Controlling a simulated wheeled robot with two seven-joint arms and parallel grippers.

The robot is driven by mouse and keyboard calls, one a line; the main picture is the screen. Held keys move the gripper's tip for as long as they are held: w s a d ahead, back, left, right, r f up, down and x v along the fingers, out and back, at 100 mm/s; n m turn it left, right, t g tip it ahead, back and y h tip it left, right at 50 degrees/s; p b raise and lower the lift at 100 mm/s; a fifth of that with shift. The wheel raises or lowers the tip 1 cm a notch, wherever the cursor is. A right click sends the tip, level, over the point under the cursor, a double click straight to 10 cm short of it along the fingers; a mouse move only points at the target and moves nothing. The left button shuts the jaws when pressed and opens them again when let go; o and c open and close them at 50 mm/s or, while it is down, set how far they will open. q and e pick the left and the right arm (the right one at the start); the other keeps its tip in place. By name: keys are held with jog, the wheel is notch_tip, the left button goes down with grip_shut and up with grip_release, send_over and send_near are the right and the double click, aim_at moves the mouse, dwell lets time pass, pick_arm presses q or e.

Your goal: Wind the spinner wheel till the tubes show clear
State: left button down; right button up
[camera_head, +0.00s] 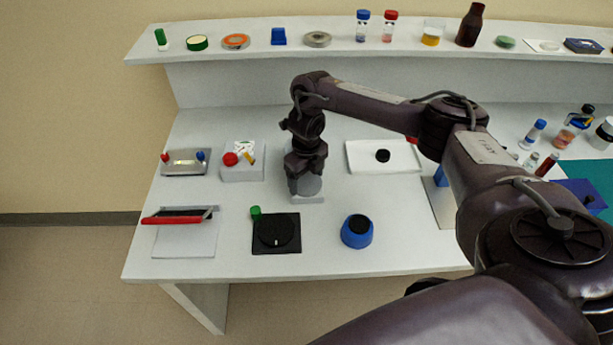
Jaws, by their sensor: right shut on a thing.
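My right gripper (303,186) points down at a grey round part (312,186) on a pale block (310,199) near the middle of the bench. The gripper is shut on this part. The gripper and arm hide much of the block, so I cannot tell for sure that it is the spinner wheel. No tubes show clearly on it. To its left, a pale block (243,174) carries a red knob (230,159) and small white, green and yellow pieces. My left gripper is not in view.
In front stand a black square plate with a dial (277,233), a blue round pot (357,232) and a red-edged hinged lid (180,216). A white tray (372,167) holds a black knob. Capped vials (362,25) and bottles line the back shelf. My right arm covers the right side.

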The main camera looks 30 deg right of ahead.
jog(key=shift+m, duration=0.3)
jog(key=m+p, duration=0.1)
jog(key=m, duration=0.2)
jog(key=shift+r+m, duration=0.1)
jog(key=shift+m, duration=0.2)
jog(key=m+p, duration=0.1)
jog(key=m, duration=0.3)
jog(key=m+p, duration=0.2)
jog(key=m, duration=0.3)
jog(key=shift+r, duration=0.1)
jog(key=shift+m+p, duration=1.05)
jog(key=shift+m, duration=0.85)
jog(key=shift+w, duration=0.1)
jog(key=o, duration=1)
